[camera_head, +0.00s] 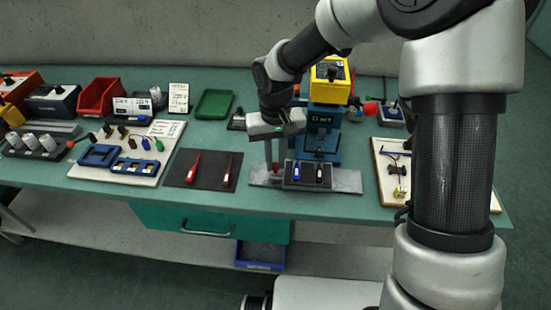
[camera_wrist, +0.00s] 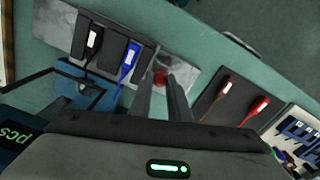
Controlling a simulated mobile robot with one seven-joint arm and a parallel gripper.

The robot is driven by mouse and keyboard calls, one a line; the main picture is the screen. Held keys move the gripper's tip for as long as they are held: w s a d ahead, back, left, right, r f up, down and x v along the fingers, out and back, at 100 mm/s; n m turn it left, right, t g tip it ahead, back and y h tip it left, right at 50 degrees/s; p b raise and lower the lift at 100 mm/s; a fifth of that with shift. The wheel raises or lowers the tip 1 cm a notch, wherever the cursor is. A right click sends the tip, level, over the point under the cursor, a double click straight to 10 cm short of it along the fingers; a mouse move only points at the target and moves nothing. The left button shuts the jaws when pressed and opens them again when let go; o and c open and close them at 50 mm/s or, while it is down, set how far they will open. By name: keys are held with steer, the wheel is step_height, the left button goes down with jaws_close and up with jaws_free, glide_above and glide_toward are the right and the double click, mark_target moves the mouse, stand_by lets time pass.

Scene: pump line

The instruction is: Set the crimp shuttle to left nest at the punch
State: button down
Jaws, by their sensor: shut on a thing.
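The crimp shuttle (camera_head: 308,184) is a dark block on a grey metal rail plate (camera_head: 346,181) in front of the blue and yellow punch press (camera_head: 328,88). It carries a blue piece (camera_head: 297,171) on its left and a black piece with a white patch (camera_head: 319,174) on its right. In the head view, the black piece lies nearer the press's middle line. My gripper (camera_head: 273,162) points down at the shuttle's left end. In the wrist view, my fingers (camera_wrist: 163,88) are at a red knob (camera_wrist: 159,77) beside the shuttle (camera_wrist: 108,49), closed on it.
A board with wiring (camera_head: 391,170) lies to the right. A green tray (camera_head: 214,103) and a red bin (camera_head: 97,96) stand farther back.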

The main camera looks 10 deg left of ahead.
mark_target(300, 168)
steer(key=d+p, duration=0.1)
steer(key=d, duration=0.4)
steer(key=shift+d+r, duration=0.15)
steer(key=shift+d, duration=0.6)
steer(key=c, duration=1.7)
jaws_free()
steer(key=shift+d, duration=0.1)
steer(key=shift+o, duration=0.2)
steer(key=shift+r, duration=0.35)
step_height(300, 168, up, 16)
steer(key=p, duration=0.3)
steer(key=shift+r, duration=0.25)
